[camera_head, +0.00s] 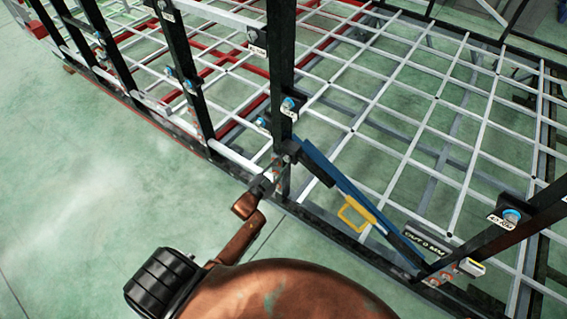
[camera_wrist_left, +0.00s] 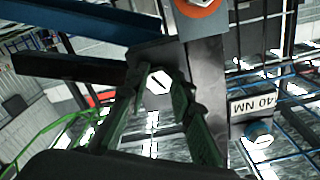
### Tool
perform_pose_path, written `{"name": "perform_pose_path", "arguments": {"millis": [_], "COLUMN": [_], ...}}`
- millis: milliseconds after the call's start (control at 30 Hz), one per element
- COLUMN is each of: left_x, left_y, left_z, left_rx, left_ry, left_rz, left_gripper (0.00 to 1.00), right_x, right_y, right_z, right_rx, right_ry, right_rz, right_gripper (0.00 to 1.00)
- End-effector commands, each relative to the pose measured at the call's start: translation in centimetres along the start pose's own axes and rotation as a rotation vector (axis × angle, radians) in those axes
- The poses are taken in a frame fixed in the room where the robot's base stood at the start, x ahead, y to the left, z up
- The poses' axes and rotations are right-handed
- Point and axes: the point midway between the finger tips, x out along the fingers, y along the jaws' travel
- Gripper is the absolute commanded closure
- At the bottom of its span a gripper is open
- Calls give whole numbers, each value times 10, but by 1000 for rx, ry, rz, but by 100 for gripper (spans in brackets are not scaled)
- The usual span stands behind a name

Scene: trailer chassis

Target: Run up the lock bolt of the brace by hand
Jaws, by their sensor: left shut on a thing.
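The brace (camera_head: 335,178) is a blue bar with a dark end and a yellow handle (camera_head: 355,213). It slopes from a black upright post (camera_head: 281,75) down to the frame rail at the right. My left gripper (camera_head: 281,160) reaches the brace's upper end at the post and is small and dark there. In the left wrist view my left gripper (camera_wrist_left: 160,88) has its two fingers on either side of the pale hex head of the lock bolt (camera_wrist_left: 158,79), shut on it. The blue bar (camera_wrist_left: 105,20) runs off to the upper left there. My right gripper is not in view.
Black posts with tagged bolts stand along the chassis side, one (camera_head: 190,65) left of the brace. A white grid (camera_head: 400,110) fills the chassis. A 40 NM tag (camera_wrist_left: 252,104) sits right of the fingers. The green floor (camera_head: 90,190) at left is clear.

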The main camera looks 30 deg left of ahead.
Motion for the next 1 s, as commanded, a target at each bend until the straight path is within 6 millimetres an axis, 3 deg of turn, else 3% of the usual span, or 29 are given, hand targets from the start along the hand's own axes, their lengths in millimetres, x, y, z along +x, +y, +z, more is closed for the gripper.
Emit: {"name": "perform_pose_path", "arguments": {"millis": [133,167,400,767,1000], "left_x": [-3,-3,-1,-6,-48], "left_y": [3,3,2,1,1], "left_z": [4,4,2,2,2], "left_rx": [-2,-3,-3,-2,-3], "left_ry": [-8,-8,-3,-2,-4], "left_rz": [3,3,3,2,2], "left_gripper": [100,77,61,61,61], "right_x": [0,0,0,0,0], "right_y": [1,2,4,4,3], "right_z": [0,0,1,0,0], "right_rx": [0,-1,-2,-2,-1], "right_ry": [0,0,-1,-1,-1], "right_rz": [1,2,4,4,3], "right_gripper": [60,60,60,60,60]}}
